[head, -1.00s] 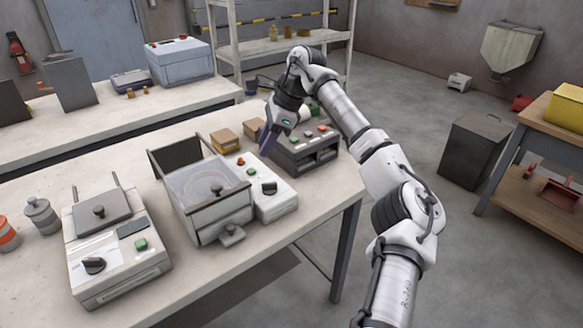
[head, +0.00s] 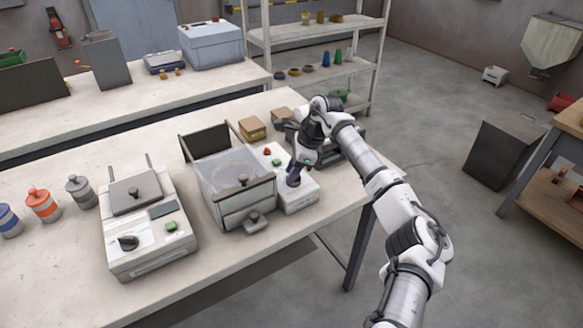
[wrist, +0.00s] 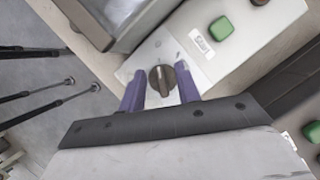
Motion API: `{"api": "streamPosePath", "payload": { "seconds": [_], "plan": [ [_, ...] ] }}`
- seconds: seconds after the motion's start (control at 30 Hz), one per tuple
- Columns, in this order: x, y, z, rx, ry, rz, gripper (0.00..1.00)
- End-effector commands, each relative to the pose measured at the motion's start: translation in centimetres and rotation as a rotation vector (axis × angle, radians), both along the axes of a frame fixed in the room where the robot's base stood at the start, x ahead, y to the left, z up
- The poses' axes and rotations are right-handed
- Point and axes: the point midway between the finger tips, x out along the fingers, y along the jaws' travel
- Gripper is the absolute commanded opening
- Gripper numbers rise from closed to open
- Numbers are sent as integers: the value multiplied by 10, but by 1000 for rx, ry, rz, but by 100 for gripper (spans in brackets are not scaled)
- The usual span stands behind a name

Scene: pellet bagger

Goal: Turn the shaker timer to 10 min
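The shaker (head: 247,206) is a box with a clear lid and a pale control panel on its right side, on the bench. Its timer is a dark round knob (wrist: 161,80) with a raised grip bar, on a white plate in the wrist view. My gripper (head: 294,182) is over the front of that panel in the head view and hides the knob there. In the wrist view my gripper (wrist: 159,76) is open, with one purple finger on each side of the knob and visible gaps. The scale markings are not readable.
A green button (wrist: 222,28) sits beside the knob plate; a red button (head: 267,151) is farther back. A second machine (head: 150,255) with its own dark knob stands left. A dark unit (head: 350,150) stands behind my arm. Small boxes (head: 252,128) lie behind the shaker.

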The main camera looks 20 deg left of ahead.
Motion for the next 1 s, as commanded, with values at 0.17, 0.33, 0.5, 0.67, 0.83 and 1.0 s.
{"api": "streamPosePath", "payload": {
  "seconds": [0.17,0.33,0.5,0.67,0.83,1.0],
  "plan": [
    [-1,2,-7,0,0,0,33],
    [-1,2,-7,-1,0,0,33],
    [-1,2,-7,0,0,0,16],
    [-1,2,-6,0,0,0,0],
    [-1,2,-7,0,0,-3,0],
    [-1,2,-8,1,-2,-32,0]
  ]
}}
